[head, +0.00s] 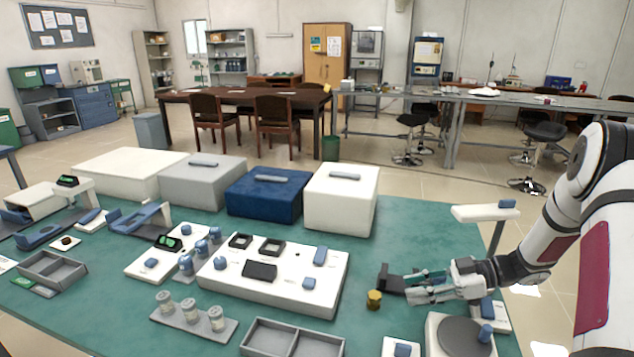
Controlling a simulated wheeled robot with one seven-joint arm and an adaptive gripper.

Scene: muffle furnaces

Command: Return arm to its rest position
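My arm comes in from the right edge of the head view, white and grey with a dark red panel. It reaches left over the right part of the green-topped table (120,308). My gripper (408,286) is at its end, low over the table, with its fingers pointing left. A gap shows between the fingers, and I see nothing held in it. A small brass-coloured piece (374,299) stands just left of the fingertips, apart from them. A dark piece (388,279) shows close by the fingertips; I cannot tell whether they touch.
A white device with a round grey plate (464,336) sits below my gripper. A white panel (232,279), a jar rack (192,322) and several boxes, including a blue one (265,200), fill the table's left and back.

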